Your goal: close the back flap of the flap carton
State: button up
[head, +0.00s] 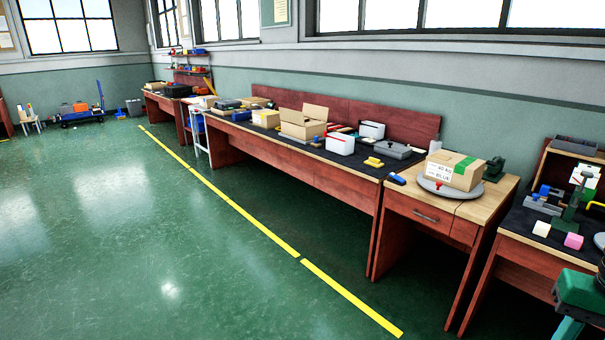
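The flap carton (296,130) is an open cardboard box on the dark top of the long workbench, near the middle of the head view. One flap (315,112) stands up at its back right. Another raised flap or wall edge shows at its left side. The carton's inside is mostly hidden by its front wall at this distance.
The long red workbench (335,182) stands along the wall. A white bin (340,144) stands right of the carton, and a closed yellowish box (266,118) left of it. A taped box (454,170) sits on a round turntable. The green floor (150,240) in front is clear.

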aim_at(316, 112)
jog(key=u, duration=0.35)
jog(key=i, duration=1.35)
jog(key=u, duration=0.35)
jog(key=i, duration=1.25)
jog(key=z, duration=0.5)
jog(key=i, duration=1.25)
jog(key=z, duration=0.3)
jog(key=k, duration=1)
jog(key=u, duration=0.9)
jog(key=i, duration=2.4)
jog(key=z, duration=0.5)
